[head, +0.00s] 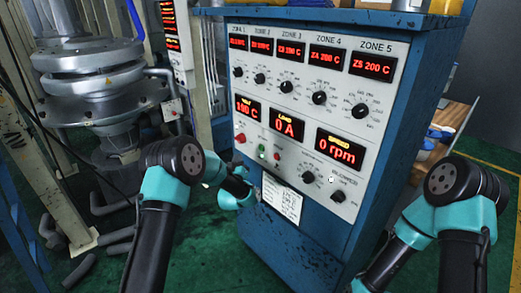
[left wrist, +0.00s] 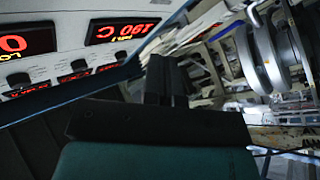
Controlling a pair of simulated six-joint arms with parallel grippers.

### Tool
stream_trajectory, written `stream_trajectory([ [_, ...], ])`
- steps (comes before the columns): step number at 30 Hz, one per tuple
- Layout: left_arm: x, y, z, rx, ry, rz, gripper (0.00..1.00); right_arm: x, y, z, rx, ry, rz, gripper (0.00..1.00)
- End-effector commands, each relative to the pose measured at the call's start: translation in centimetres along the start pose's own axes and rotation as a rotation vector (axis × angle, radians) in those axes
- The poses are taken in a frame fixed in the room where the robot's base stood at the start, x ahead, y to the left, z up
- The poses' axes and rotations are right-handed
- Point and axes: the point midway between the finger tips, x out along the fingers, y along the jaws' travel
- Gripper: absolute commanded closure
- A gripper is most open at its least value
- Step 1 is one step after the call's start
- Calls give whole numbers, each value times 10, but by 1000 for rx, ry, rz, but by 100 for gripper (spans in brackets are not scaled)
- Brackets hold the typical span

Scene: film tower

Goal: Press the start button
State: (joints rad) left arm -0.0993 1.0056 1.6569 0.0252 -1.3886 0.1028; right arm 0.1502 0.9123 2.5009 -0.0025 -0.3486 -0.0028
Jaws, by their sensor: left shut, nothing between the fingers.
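The control panel (head: 345,120) is on the front of a blue cabinet. Its green button (head: 262,151) sits low on the left side, between a red button (head: 240,138) to its left and a small red one (head: 277,156) to its right. I cannot read the labels, so which one is the start button is not certain. My left gripper (head: 241,173) is below these buttons, near the panel's lower left edge, apart from the green button. In the left wrist view its dark fingers (left wrist: 166,80) are shut and empty. My right gripper is out of view.
Several black knobs and red displays fill the rest of the panel. A paper label (head: 282,198) is on the cabinet below the buttons. A metal machine (head: 95,80) stands at the left. A wooden surface (head: 440,130) is at the right behind the cabinet.

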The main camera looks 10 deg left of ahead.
Motion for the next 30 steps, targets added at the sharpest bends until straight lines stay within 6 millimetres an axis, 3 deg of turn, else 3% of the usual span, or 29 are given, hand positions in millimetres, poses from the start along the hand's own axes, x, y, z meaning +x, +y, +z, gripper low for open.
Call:
stream_trajectory([
  [14,7,5,6,1,-3,0,100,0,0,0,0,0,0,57],
  [30,48,35,37,0,-3,-1,100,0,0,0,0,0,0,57],
])
